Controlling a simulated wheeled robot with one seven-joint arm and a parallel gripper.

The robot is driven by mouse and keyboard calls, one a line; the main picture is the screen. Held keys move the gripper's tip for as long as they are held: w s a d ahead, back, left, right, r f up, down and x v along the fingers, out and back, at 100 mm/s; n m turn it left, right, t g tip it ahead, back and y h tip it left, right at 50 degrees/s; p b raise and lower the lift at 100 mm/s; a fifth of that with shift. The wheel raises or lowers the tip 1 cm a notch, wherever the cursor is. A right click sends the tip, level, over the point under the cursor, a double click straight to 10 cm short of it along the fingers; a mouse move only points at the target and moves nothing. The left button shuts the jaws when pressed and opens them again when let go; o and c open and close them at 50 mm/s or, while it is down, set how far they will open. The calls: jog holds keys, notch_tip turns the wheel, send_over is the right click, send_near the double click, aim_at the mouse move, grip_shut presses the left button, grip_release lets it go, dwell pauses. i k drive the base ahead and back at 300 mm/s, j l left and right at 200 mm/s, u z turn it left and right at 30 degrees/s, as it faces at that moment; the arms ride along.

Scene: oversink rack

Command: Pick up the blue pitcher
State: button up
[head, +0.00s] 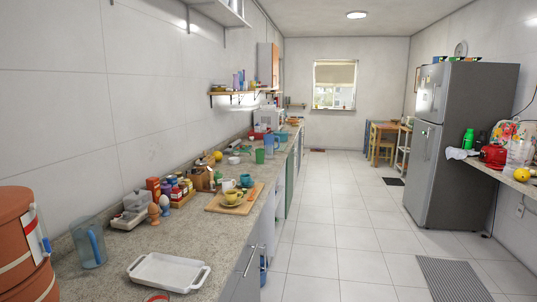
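A see-through pitcher with a blue handle (97,242) stands upright on the left counter, near the wall and close to the front of the view. A second blue pitcher-like vessel (270,146) stands farther back on the same counter, beside a green cup; it is small in the picture. I cannot tell which of the two the task names. My gripper is not in view.
An orange-brown container (20,240) stands left of the near pitcher. A white tray (168,273) lies right of it, and egg-shaped holders, jars and a wooden board (235,200) with cups lie beyond. The tiled floor (330,235) is open; a grey fridge (465,140) stands right.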

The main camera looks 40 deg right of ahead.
aim_at(268, 139)
jog(key=i+l+z, duration=0.35)
jog(key=z, duration=0.15)
jog(key=i+l+z, duration=0.75)
jog(key=i, duration=0.45)
jog(key=i+z, duration=0.3)
jog(key=i, duration=0.45)
jog(key=i+l+u, duration=0.1)
jog(key=i+u, duration=0.4)
jog(key=i, duration=0.15)
jog(key=i+l+u, duration=0.35)
jog(key=i+u, duration=0.15)
jog(key=i+l+u, duration=0.5)
jog(key=i+l, duration=0.15)
jog(key=i+l+u, duration=0.5)
jog(key=l, duration=0.25)
jog(key=i, duration=0.25)
